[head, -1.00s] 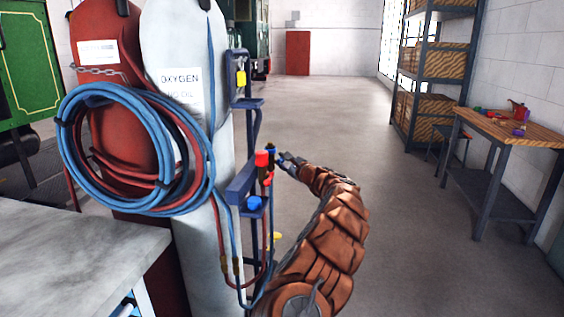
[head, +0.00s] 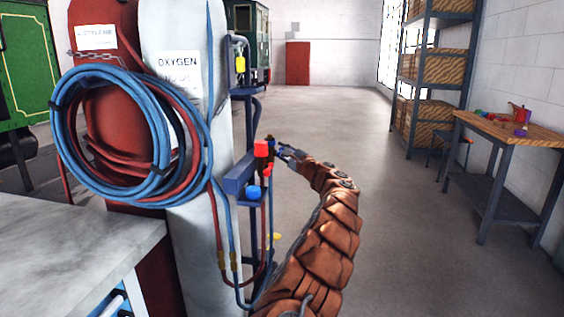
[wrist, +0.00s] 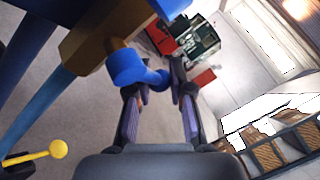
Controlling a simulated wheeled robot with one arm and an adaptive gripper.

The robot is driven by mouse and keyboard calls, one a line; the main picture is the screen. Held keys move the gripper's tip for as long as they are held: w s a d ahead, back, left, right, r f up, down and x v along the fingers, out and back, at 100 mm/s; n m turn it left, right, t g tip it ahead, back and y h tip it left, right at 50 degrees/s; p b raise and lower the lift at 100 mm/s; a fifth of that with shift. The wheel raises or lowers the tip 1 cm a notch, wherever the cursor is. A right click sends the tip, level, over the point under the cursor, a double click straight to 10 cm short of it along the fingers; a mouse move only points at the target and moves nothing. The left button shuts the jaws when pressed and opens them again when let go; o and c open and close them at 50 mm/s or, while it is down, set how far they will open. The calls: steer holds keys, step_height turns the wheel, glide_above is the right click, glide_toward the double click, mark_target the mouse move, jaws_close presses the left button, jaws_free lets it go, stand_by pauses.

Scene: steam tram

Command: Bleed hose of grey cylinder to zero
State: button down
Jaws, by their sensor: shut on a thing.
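The grey cylinder (head: 190,240), labelled OXYGEN, stands beside a red cylinder (head: 110,90) in the head view. A blue hose (head: 62,150) is coiled together with a red hose in front of both. A dark blue bracket (head: 238,178) to the right of the grey cylinder carries fittings with a red knob (head: 261,148) and a blue knob (head: 254,192). My gripper (head: 280,148) reaches the fittings from the right. In the wrist view my gripper (wrist: 153,84) is shut on a blue valve knob (wrist: 135,68) on a brown valve body (wrist: 100,38). The pressure reading is not visible.
A grey-topped bench (head: 70,245) fills the lower left. A yellow ball-ended lever (wrist: 57,149) shows in the wrist view. A yellow padlock (head: 240,64) hangs above the bracket. Shelving (head: 430,100) and a wooden table (head: 510,130) stand right.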

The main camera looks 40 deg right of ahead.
steer(key=shift+f+n+t+b, duration=0.1)
steer(key=shift+n+t+b, duration=0.2)
steer(key=shift+b, duration=0.3)
steer(key=shift+r, duration=0.3)
steer(key=c, duration=1)
jaws_free()
steer(key=shift+s, duration=0.1)
steer(key=shift+v, duration=6)
